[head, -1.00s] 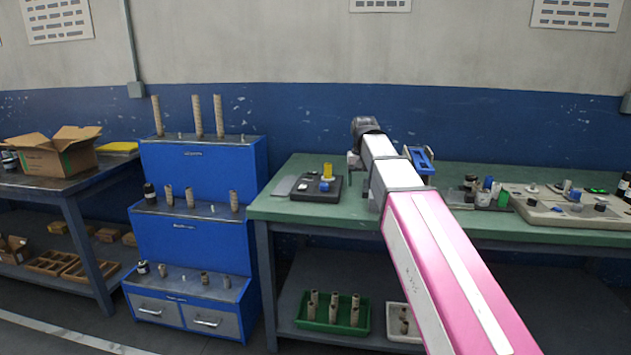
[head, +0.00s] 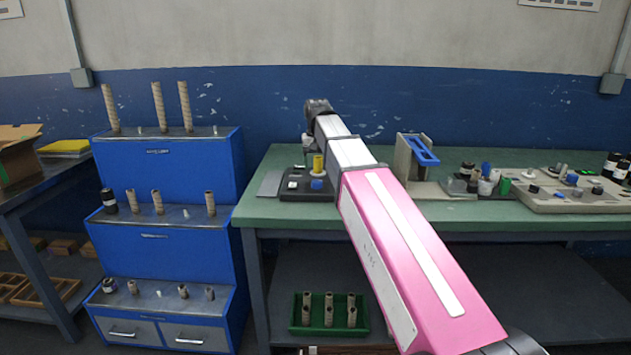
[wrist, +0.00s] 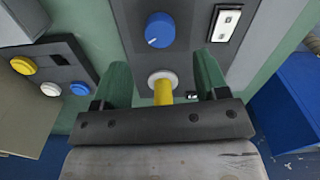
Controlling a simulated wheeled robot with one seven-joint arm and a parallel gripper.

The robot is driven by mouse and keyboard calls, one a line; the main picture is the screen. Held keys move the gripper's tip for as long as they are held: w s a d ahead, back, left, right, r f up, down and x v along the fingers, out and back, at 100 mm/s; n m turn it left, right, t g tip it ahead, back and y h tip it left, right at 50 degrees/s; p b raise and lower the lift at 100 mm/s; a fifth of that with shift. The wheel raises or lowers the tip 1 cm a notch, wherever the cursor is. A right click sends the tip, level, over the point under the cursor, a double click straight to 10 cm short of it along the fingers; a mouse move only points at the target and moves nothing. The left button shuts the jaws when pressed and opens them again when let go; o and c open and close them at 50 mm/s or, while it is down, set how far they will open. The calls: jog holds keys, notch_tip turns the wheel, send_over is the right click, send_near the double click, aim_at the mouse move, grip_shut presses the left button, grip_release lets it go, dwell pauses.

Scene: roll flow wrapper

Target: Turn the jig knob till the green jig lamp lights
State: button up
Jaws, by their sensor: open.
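The jig is a dark panel (head: 293,197) at the left end of the green bench. It carries a blue knob (head: 317,184), a yellow post (head: 318,163) and a small white part (head: 293,185). In the wrist view the blue knob (wrist: 160,30), with a white pointer line, lies beyond my fingertips. My gripper (wrist: 163,78) is open; its two fingers are on either side of the yellow post (wrist: 164,95) on its white base. I cannot tell if they touch it. I see no lit green lamp on the panel. In the head view my gripper is mostly hidden.
A grey fixture with a blue top (head: 421,150) stands right of the jig. Another panel with yellow, white and blue buttons (wrist: 51,89) shows at left in the wrist view. A blue cabinet (head: 180,240) with cardboard tubes stands left of the bench.

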aim_at(317, 181)
jog(key=shift+f, duration=3.45)
jog(key=c, duration=0.9)
